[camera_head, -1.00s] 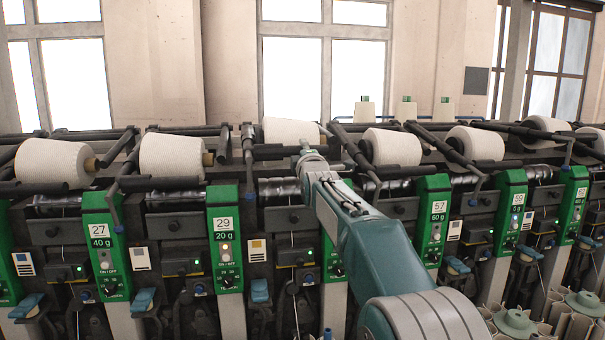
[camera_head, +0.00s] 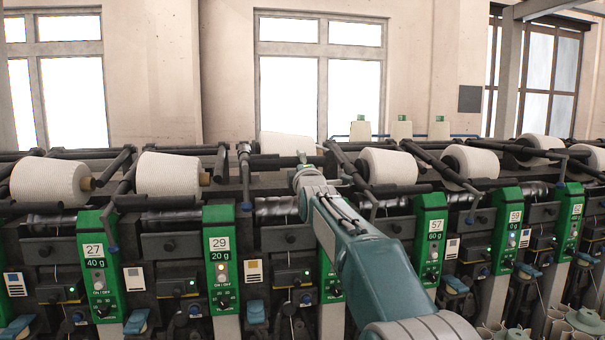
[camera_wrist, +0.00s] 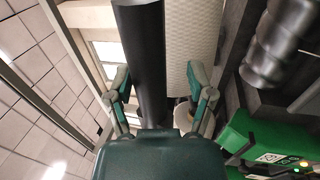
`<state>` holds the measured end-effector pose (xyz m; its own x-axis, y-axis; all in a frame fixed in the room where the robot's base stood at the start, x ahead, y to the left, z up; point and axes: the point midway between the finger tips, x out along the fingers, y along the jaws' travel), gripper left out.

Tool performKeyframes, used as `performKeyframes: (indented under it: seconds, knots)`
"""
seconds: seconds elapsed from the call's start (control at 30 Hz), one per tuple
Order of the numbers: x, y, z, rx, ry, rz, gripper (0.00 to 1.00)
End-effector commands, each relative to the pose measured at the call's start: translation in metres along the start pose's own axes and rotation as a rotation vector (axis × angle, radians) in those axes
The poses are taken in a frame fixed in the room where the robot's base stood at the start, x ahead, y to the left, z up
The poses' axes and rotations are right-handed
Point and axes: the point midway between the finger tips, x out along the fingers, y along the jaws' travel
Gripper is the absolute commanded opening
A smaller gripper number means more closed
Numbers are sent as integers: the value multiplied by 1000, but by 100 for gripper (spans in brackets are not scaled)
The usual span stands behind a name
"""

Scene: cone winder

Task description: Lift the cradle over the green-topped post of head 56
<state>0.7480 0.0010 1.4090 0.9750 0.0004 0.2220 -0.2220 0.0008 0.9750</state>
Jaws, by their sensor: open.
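My gripper (camera_head: 303,161) is up at the row of cradles, in front of a white cone (camera_head: 284,145). In the wrist view my gripper (camera_wrist: 159,80) is open, its teal fingers apart. A thick dark bar (camera_wrist: 142,60), apparently part of the cradle, runs between and beyond the fingers. I cannot tell whether they touch it. The ribbed white cone (camera_wrist: 190,40) lies just right of the bar. No number 56 is readable. My arm partly covers a green panel (camera_head: 328,278) between 29 and 57, and its label is hidden. I cannot single out head 56's post.
Green panel 29 (camera_head: 221,262) stands left of my arm and panel 57 (camera_head: 430,235) right of it. Neighbouring cones (camera_head: 167,174) (camera_head: 387,167) and dark cradle arms (camera_head: 352,165) crowd both sides. Small green-topped cones (camera_head: 401,130) stand behind. Open space lies above the machine.

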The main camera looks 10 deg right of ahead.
Motion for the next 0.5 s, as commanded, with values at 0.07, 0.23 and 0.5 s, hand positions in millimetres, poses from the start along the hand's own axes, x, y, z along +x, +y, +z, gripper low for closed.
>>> performKeyframes:
  seconds: [0.07,0.23,0.5]
  knots:
    - [-6,1,0,0,0,1,69]
    - [-27,1,0,0,0,0,69]
    - [-66,0,-1,-1,0,0,69]
